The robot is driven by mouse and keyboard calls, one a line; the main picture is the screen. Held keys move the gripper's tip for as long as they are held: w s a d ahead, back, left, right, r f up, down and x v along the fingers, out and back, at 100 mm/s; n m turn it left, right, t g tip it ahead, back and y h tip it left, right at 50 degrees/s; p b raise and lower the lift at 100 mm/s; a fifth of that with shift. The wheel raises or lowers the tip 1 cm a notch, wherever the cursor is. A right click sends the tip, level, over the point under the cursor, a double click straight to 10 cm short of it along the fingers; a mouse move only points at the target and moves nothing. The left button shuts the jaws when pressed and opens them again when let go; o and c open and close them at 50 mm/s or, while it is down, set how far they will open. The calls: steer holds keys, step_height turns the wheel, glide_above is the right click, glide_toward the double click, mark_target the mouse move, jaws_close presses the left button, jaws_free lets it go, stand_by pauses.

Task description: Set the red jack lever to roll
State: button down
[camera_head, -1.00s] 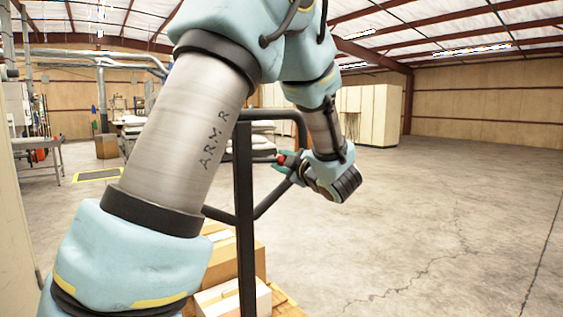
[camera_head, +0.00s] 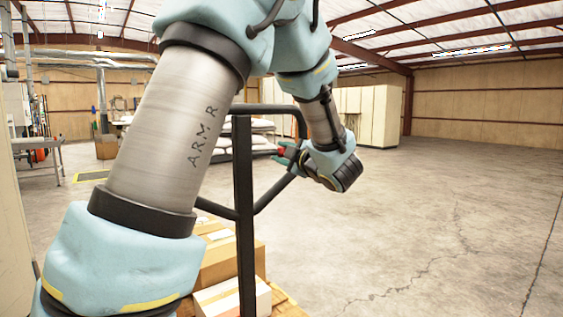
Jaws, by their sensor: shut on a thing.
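The red jack lever (camera_head: 281,151) shows as a small red tip beside the black handle frame of the jack (camera_head: 243,200). My arm crosses the left and top of the view and covers part of the handle.
Cardboard boxes (camera_head: 232,257) sit low behind the handle post, on a wooden pallet (camera_head: 285,304). A bench (camera_head: 38,150) stands at the far left and pale cabinets (camera_head: 372,115) at the back. The concrete floor on the right is clear.

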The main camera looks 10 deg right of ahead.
steer(key=shift+r, duration=0.15)
steer(key=c, duration=0.5)
jaws_free()
steer(key=b+v, duration=0.2)
steer(key=v, duration=0.8)
steer(key=shift+s+d, duration=0.15)
steer(key=shift+s, duration=0.25)
